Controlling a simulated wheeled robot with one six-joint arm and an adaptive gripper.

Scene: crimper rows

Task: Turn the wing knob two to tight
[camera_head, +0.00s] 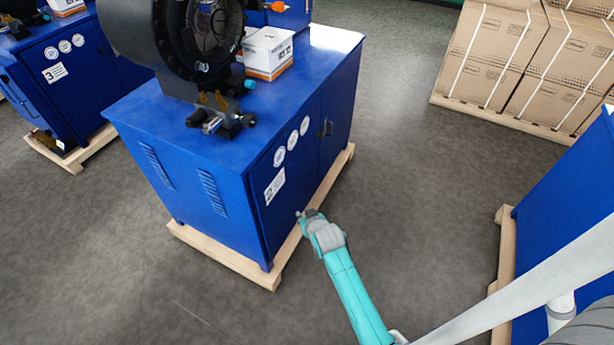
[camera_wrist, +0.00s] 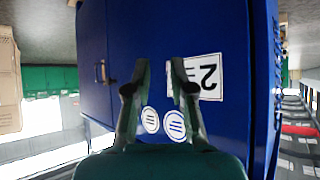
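The blue cabinet marked 2 (camera_head: 255,150) stands in the middle of the head view, with a black crimping machine (camera_head: 150,40) on top. A small dark knob or latch (camera_head: 326,128) sits on its front near the top right; I cannot tell for sure whether it is the wing knob. A small fitting also shows left of centre in the wrist view (camera_wrist: 101,72). My gripper (camera_head: 301,214) is in front of the cabinet, below and left of that fitting. In the wrist view my gripper (camera_wrist: 158,88) is open and empty, facing the upside-down 2 label (camera_wrist: 208,76).
The cabinet stands on a wooden pallet (camera_head: 230,262). A white and orange box (camera_head: 268,52) sits on its top. Another blue cabinet marked 3 (camera_head: 70,85) is at the left, stacked cartons (camera_head: 540,60) at the back right.

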